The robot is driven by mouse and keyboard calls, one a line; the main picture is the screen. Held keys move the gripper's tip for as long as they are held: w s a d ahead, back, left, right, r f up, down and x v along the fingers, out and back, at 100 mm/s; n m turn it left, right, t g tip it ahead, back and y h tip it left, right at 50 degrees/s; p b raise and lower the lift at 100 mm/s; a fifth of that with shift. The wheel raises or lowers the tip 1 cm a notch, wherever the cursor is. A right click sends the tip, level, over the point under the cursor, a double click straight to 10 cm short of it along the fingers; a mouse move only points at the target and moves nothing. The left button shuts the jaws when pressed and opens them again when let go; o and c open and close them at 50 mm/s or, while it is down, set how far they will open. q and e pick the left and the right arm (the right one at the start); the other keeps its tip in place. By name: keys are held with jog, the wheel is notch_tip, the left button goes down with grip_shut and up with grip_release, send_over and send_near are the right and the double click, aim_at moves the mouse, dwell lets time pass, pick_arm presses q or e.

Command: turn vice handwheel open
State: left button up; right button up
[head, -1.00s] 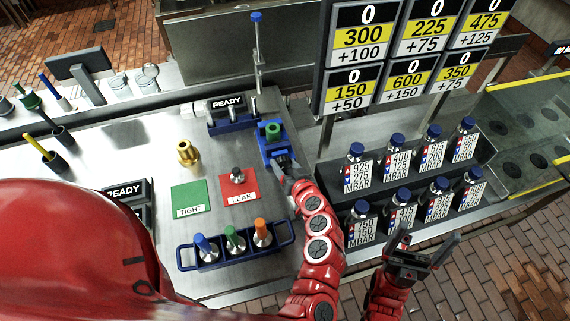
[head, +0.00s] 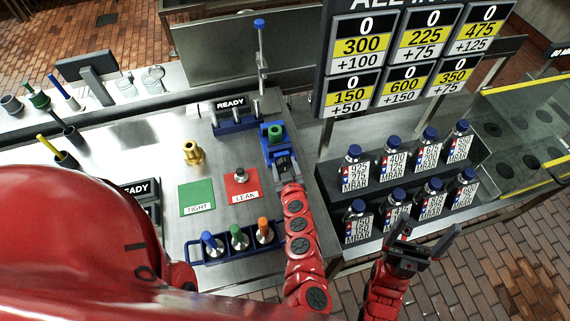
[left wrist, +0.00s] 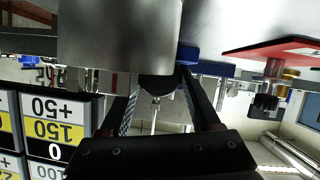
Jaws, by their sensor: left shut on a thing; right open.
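The blue vice (head: 270,147) stands at the right edge of the steel bench, with a green part (head: 275,131) between its jaws. My left gripper (head: 283,165) is at the near end of the vice and mostly hides the handwheel. In the left wrist view the fingers (left wrist: 160,95) are shut on a dark round thing (left wrist: 157,88), which appears to be the handwheel. A large steel cylinder close to that camera covers part of the vice. My right gripper (head: 410,250) is open and empty, in front of the bottle rack.
A green TIGHT pad (head: 195,203) and a red LEAK pad (head: 241,190) with a small fitting (head: 240,174) lie left of the vice. A brass fitting (head: 193,153) stands behind. A blue caddy (head: 228,252) is in front. A rack of blue-capped bottles (head: 400,170) is right.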

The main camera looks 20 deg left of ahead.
dwell(0.3)
pick_arm(q)
jog(key=o, duration=1.4)
jog(key=shift+s+d+r, duration=0.15)
jog(key=shift+s+d, duration=0.15)
jog(key=shift+s, duration=0.1)
jog(key=shift+p+v, duration=2.05)
jog(key=shift+v, duration=6.2)
jog(key=shift+s+a, duration=0.1)
jog(key=shift+s, duration=0.05)
